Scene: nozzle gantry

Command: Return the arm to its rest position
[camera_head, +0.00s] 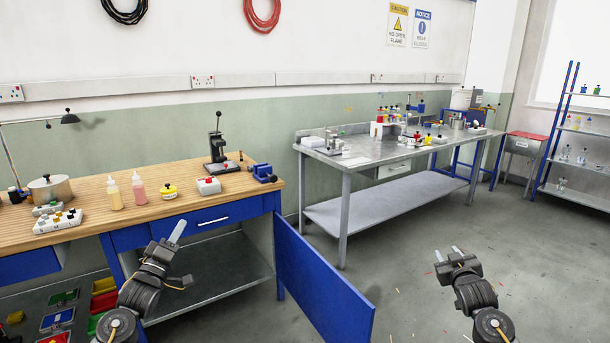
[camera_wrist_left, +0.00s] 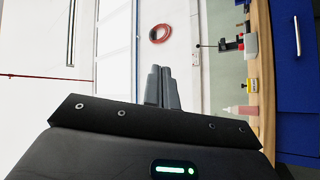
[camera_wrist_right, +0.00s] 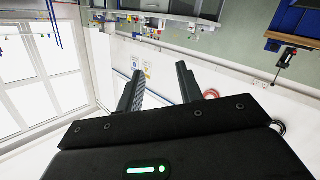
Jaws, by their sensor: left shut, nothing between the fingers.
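My left gripper (camera_head: 177,231) is raised in front of the wooden bench's blue drawer front, pointing up. Its fingers are shut together with nothing between them, as the left wrist view (camera_wrist_left: 161,85) also shows. My right gripper (camera_head: 448,254) is above the bare grey floor, to the right of the blue panel. Its fingers stand apart and empty in the right wrist view (camera_wrist_right: 158,88). Neither gripper appears to touch anything.
A wooden bench (camera_head: 95,230) with bottles, a pot and a small press stands at left. An open blue panel (camera_head: 318,278) juts out between my arms. A steel table (camera_head: 380,163) stands behind it. The floor (camera_head: 410,290) near my right arm is clear except for small scraps.

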